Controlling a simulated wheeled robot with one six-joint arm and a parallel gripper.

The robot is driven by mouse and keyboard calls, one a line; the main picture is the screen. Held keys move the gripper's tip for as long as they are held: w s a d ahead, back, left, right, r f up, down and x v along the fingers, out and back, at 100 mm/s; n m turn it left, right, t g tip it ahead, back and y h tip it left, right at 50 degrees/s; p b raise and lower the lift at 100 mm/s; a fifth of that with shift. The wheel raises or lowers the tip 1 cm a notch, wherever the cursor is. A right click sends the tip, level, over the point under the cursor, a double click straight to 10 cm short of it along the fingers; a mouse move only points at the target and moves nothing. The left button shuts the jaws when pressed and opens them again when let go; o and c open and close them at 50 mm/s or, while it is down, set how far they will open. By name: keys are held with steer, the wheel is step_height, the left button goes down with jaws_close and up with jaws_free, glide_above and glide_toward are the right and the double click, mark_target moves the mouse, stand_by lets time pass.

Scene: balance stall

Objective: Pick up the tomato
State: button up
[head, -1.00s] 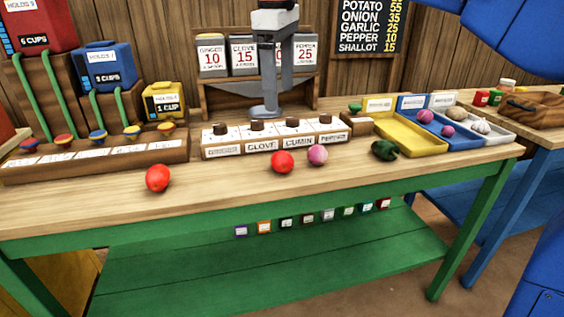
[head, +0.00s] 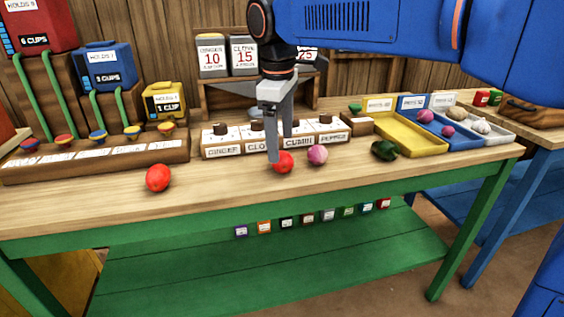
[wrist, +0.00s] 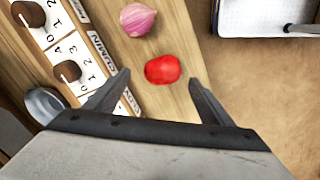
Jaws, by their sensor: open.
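A red round tomato (head: 283,163) lies on the wooden counter, beside a pink-purple onion (head: 318,155). In the wrist view, the tomato (wrist: 163,69) shows between the two finger lines and the onion (wrist: 138,19) lies beyond it. My gripper (head: 281,147) is open and empty, pointing down at the tomato. One finger overlaps the tomato's left side in the head view; I cannot tell if it touches. A second red tomato-like thing (head: 158,178) lies farther left on the counter, apart from my gripper.
A row of labelled spice boxes (head: 223,150) stands just behind the tomato. A dark green pepper (head: 384,150) lies to the right, before a yellow tray (head: 420,148). A knobbed wooden rack (head: 100,160) stands left.

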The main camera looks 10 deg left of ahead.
mark_target(282, 153)
steer(key=shift+d+f, duration=0.1)
steer(key=shift+f, duration=2.3)
steer(key=c, duration=1.2)
steer(key=shift+r, duration=0.1)
